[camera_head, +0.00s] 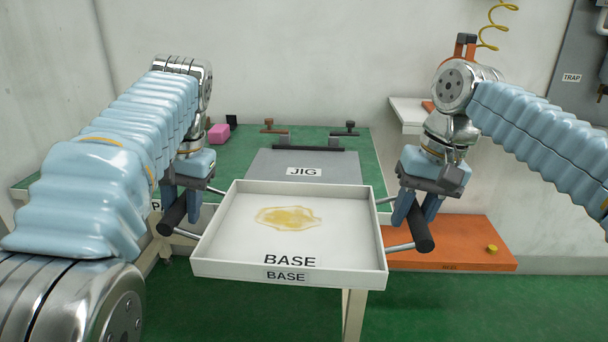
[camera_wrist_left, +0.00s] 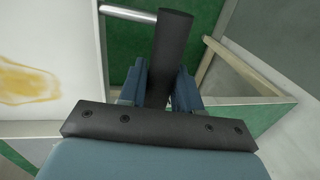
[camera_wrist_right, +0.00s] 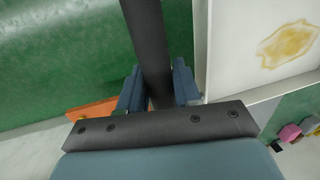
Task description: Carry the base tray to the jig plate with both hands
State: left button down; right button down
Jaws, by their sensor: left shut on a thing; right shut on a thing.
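The white base tray (camera_head: 232,260), labelled BASE, hangs between my two grippers in front of the table, with a yellowish stain on its floor. My left gripper (camera_head: 178,212) is shut on the tray's left black handle (camera_wrist_left: 175,50). My right gripper (camera_head: 416,215) is shut on the right black handle (camera_wrist_right: 146,45). The tray looks about level. The grey jig plate (camera_head: 335,168), labelled JIG, lies on the green table beyond the tray. The tray's far edge hides the plate's near part.
The green table top (camera_head: 236,160) carries a pink block (camera_head: 219,134) at the back left and dark clamps (camera_head: 345,129) behind the jig plate. An orange platform (camera_head: 460,243) with a yellow knob stands at the right. A white shelf (camera_head: 408,113) is on the wall.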

aim_at(304, 172)
jog(key=i, duration=1)
